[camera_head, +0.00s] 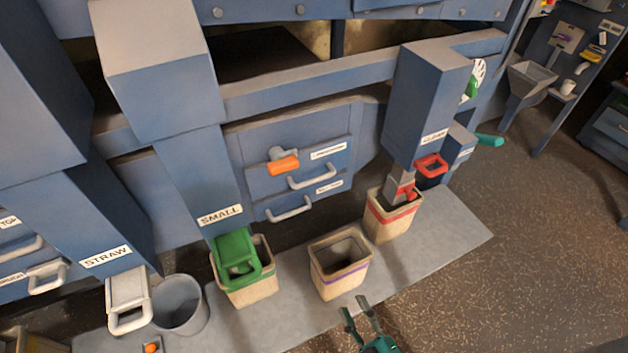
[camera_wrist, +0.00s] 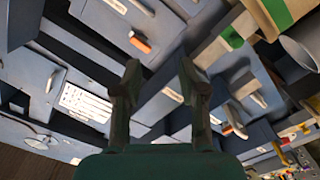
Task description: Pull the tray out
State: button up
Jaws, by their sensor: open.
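Two stacked drawer-like fronts sit low in the middle of the blue machine in the head view, and I cannot tell which is the tray. The upper front (camera_head: 263,184) has a pale bar handle (camera_head: 312,177) and a small white label. The lower front (camera_head: 327,196) has a similar handle (camera_head: 289,209) and label. Both look pushed in. My gripper (camera_head: 357,306) is open and empty at the bottom of the head view, in front of the bins and apart from both handles. In the wrist view my gripper (camera_wrist: 158,72) shows both dark fingers spread.
An orange-ended knob (camera_head: 283,163) sticks out above the upper handle. Bins with green (camera_head: 250,288), purple (camera_head: 340,278) and red (camera_head: 391,224) bands stand below the machine. A grey bucket (camera_head: 181,304) stands left. Open speckled floor (camera_head: 520,270) lies right.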

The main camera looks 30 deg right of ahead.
jog(key=w+d+f+n+t, duration=0.1)
jog(key=w+n, duration=0.2)
jog(key=w, duration=0.3)
jog(key=w+d+n, duration=0.2)
jog(key=w, duration=0.5)
jog(key=n+t, duration=0.1)
jog(key=n, duration=0.4)
send_near(314, 179)
jog(key=w, duration=1)
jog(key=shift+d+r, duration=0.15)
jog(key=shift+r, duration=0.2)
grip_shut()
